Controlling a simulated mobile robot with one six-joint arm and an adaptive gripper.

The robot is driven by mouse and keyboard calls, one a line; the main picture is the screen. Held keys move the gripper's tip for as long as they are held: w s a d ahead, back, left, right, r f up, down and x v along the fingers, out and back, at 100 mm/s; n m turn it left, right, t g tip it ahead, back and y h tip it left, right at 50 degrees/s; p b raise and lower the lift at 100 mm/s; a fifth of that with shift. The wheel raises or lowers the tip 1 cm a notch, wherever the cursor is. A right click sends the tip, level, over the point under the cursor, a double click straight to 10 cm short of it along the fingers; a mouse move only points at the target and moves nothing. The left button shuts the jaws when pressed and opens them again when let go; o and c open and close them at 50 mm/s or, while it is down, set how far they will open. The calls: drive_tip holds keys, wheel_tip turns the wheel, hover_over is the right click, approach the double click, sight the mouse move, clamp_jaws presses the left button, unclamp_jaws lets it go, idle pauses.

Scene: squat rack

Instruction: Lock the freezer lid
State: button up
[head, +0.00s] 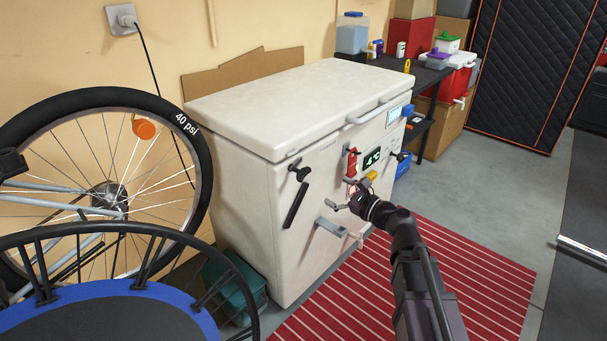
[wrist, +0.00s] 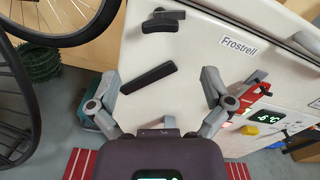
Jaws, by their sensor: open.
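The white chest freezer (head: 240,190) stands against the wall, its lid (head: 300,95) down; I cannot tell if it is fully seated. A black T-shaped latch or handle (head: 299,172) is at the left of the front, near the lid seam, and shows in the wrist view (wrist: 160,22). A slanted black bar (head: 295,205) sits below it, also in the wrist view (wrist: 148,78). My gripper (head: 346,197) is open and empty before the front; in the wrist view its fingers (wrist: 160,76) are spread on both sides of the bar, seemingly apart from it.
A red part (head: 351,162), a temperature display (head: 372,158) and a yellow part (head: 370,177) are right of the bar. A grey bracket (head: 330,228) juts out lower down. A bicycle wheel (head: 105,190) and a green crate (head: 228,288) stand left. A red striped mat (head: 470,250) covers the floor.

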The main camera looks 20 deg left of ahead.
sight(307, 175)
drive_tip(key=x, duration=1.2)
drive_tip(key=c, duration=1)
